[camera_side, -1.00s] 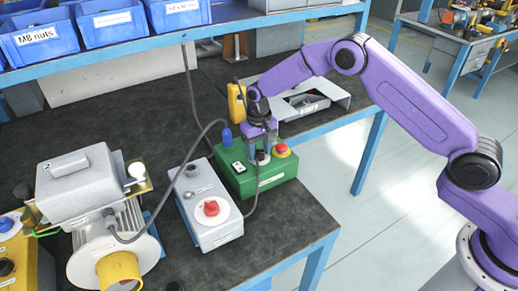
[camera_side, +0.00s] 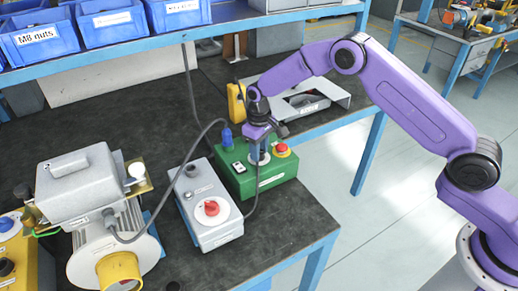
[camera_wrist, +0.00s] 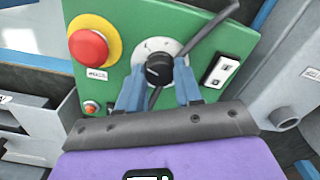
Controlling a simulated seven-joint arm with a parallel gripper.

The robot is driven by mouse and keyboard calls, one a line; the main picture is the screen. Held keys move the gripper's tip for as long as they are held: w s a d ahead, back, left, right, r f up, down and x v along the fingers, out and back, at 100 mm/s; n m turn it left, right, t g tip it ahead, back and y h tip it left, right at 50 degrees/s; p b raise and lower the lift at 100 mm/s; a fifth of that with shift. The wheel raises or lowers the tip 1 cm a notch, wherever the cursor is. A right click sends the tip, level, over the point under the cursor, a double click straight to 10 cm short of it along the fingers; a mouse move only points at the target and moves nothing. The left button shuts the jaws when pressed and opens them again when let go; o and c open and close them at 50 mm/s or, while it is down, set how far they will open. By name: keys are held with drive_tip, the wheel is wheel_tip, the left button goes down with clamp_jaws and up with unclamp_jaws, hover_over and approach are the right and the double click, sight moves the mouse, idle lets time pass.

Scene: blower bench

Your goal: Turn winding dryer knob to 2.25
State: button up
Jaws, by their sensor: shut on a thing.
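The green control box (camera_side: 262,182) stands on the bench, with its face tilted up. A black round knob (camera_wrist: 158,70) sits on a white dial (camera_wrist: 180,50) on this box. My gripper (camera_wrist: 158,82) has its blue fingers on either side of the knob and is shut on it. In the side view my gripper (camera_side: 259,152) points down at the box and mostly covers the knob. The dial markings and the knob's pointer are too small to read. The box's label (camera_wrist: 97,74) cannot be read either.
On the green box, a red mushroom button (camera_wrist: 88,48) on yellow and a white rocker switch (camera_wrist: 220,71) flank the knob. A cable (camera_wrist: 200,30) passes close by it. A grey box (camera_side: 218,234) with a red knob (camera_side: 211,208) stands at its left.

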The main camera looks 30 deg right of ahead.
drive_tip(key=n, duration=0.4)
drive_tip(key=shift+n, duration=2.3)
drive_tip(key=o, duration=1)
drive_tip(key=shift+o, duration=0.2)
wheel_tip(320, 180, up, 18)
drive_tip(key=shift+f, duration=0.25)
